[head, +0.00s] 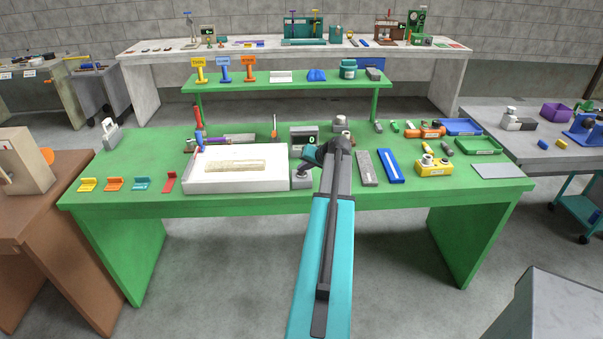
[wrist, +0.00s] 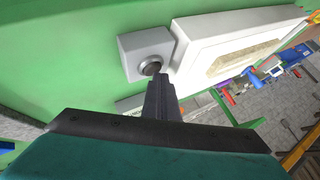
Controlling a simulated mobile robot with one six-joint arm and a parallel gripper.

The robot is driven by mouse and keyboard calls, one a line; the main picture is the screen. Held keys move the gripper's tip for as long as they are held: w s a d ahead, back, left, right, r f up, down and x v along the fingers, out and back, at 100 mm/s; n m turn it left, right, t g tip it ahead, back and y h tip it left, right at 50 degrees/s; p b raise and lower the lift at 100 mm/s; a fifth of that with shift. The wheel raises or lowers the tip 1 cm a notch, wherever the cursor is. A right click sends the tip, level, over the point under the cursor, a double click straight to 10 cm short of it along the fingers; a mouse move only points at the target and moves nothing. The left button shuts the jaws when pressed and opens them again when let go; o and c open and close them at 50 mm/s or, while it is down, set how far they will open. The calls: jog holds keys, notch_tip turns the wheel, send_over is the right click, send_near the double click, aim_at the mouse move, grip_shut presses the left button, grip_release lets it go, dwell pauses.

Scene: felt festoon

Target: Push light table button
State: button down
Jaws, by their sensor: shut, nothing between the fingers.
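The light table (head: 200,180) is a low white box with a beige textured panel, on the green bench left of my arm. It also shows at the upper right of the wrist view (wrist: 190,60). Beside its right end sits a small grey button box (head: 302,183) with a dark round button, clearer in the wrist view (wrist: 150,67). My gripper (wrist: 160,82) is shut and empty, its fingertips at the button's edge. I cannot tell whether they touch it. In the head view my gripper (head: 306,168) is just above the box and partly hides it.
A grey device with a small display (head: 304,138) stands behind my gripper. Grey and blue bars (head: 390,166) and a yellow block (head: 433,168) lie to the right. Coloured angled pieces (head: 114,184) line the left front edge. A raised green shelf (head: 230,88) stands behind.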

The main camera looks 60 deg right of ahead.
aim_at(304, 174)
jog(key=shift+r+p, duration=0.95)
jog(key=shift+r, duration=2.1)
jog(key=shift+f, duration=0.1)
